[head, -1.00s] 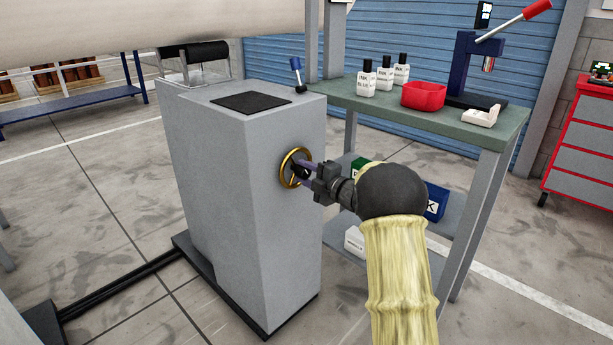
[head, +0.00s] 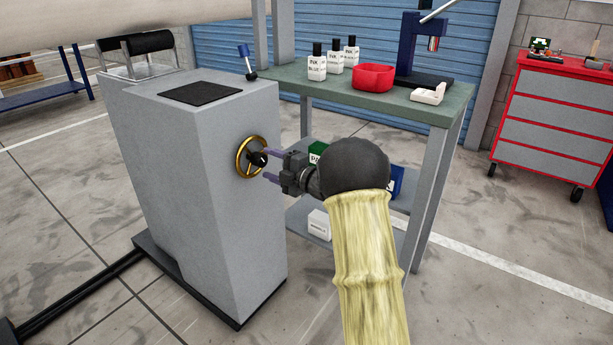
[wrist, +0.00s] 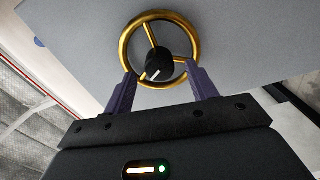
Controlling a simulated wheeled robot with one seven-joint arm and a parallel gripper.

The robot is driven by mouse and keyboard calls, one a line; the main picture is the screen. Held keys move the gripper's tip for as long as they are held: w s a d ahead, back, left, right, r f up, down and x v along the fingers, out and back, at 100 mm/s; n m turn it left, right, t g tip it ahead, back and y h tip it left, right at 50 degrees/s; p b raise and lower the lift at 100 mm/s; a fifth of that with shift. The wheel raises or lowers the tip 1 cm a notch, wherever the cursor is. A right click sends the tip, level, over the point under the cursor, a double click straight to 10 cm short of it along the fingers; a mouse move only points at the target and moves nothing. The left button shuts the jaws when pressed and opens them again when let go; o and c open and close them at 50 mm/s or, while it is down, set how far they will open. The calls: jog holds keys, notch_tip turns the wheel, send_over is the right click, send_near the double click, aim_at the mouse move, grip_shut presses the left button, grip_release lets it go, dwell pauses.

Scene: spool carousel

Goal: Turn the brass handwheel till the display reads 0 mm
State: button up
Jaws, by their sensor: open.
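The brass handwheel (head: 243,145) is on the side face of the grey machine cabinet (head: 210,210). It has a dark hub or knob near its middle. In the wrist view the brass handwheel (wrist: 192,28) shows nearly whole, with the black knob (wrist: 159,65) inside the ring. My gripper (head: 267,164) is open beside the wheel, and its purple fingers point at it. In the wrist view the fingertips of my gripper (wrist: 160,76) lie apart at the lower rim, one on each side; I cannot tell if they touch it. No display reading shows in either view.
A green-topped bench (head: 400,104) stands close behind, with white bottles, a red bin (head: 374,78) and a blue press (head: 408,55). A red drawer cabinet (head: 555,125) stands at the right. The floor between bench and drawers is open.

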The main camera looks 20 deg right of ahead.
jog(key=p+v, duration=0.2)
jog(key=v, duration=1.2)
jog(key=shift+p, duration=0.3)
jog(key=shift+s, duration=0.1)
jog(key=shift+r, duration=0.1)
jog(key=s+a+f+m+g+h+p, duration=0.1)
jog(key=s+a+f+m+g+h, duration=0.2)
jog(key=s+m, duration=0.55)
jog(key=s+a+f+m+g+h+p, duration=0.1)
jog(key=s+a+m+g+h, duration=0.35)
jog(key=s+m, duration=0.35)
jog(key=s+a+f+m+g+h+p, duration=0.25)
jog(key=s+m+g, duration=0.35)
jog(key=s, duration=0.4)
notch_tip(320, 180, up, 39)
jog(key=t+p, duration=0.1)
jog(key=p, duration=3.6)
jog(key=shift+f+m+h, duration=0.2)
jog(key=shift+m+h, duration=0.1)
jog(key=shift+m, duration=0.15)
